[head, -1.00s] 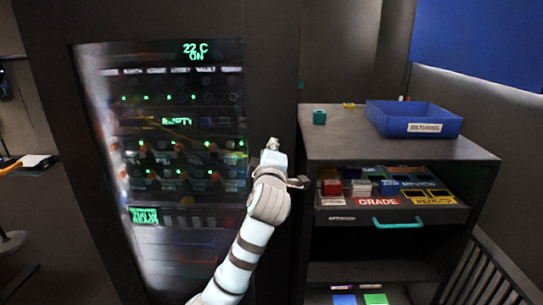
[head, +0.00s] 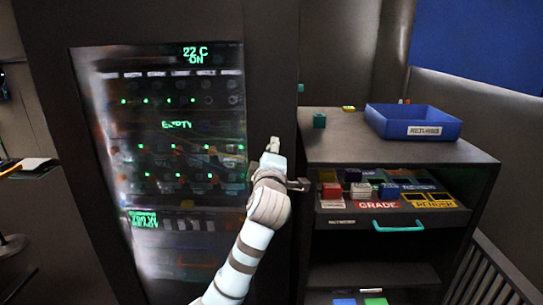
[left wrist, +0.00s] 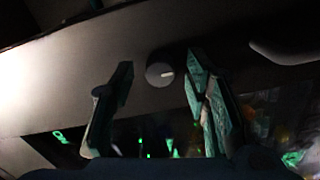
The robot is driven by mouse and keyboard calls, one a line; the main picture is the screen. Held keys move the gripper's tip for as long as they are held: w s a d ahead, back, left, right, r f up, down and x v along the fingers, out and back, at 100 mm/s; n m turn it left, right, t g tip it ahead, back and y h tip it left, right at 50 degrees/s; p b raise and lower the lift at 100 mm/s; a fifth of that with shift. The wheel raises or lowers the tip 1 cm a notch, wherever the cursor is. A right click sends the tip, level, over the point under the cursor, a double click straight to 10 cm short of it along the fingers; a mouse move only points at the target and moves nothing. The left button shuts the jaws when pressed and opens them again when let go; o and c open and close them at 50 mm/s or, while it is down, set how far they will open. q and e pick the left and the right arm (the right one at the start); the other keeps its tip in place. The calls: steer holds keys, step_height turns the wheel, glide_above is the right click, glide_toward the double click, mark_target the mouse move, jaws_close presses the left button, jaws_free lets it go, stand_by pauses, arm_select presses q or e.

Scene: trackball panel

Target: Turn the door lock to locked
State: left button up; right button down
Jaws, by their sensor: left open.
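The door lock is a small round grey knob (left wrist: 160,74) with a short pale mark on its right side in the left wrist view. It sits on the dark door frame, in the gap between my left fingertips as that camera sees it. My left gripper (left wrist: 162,80) is open, one finger on each side of the knob in the picture; I cannot tell whether either touches it. In the head view my left gripper (head: 272,150) is at the right edge of the tall glass-fronted cabinet (head: 268,80), and the knob does not show there. My right gripper is not in view.
A door handle (head: 298,184) shows just right of my left wrist. To the right, a shelf unit (head: 345,150) carries a blue returns tray (head: 411,131) and a teal cube (head: 319,120). Its open drawer with a teal handle (head: 398,226) holds several coloured blocks.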

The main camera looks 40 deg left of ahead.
arm_select(q)
steer(key=v, duration=1.2)
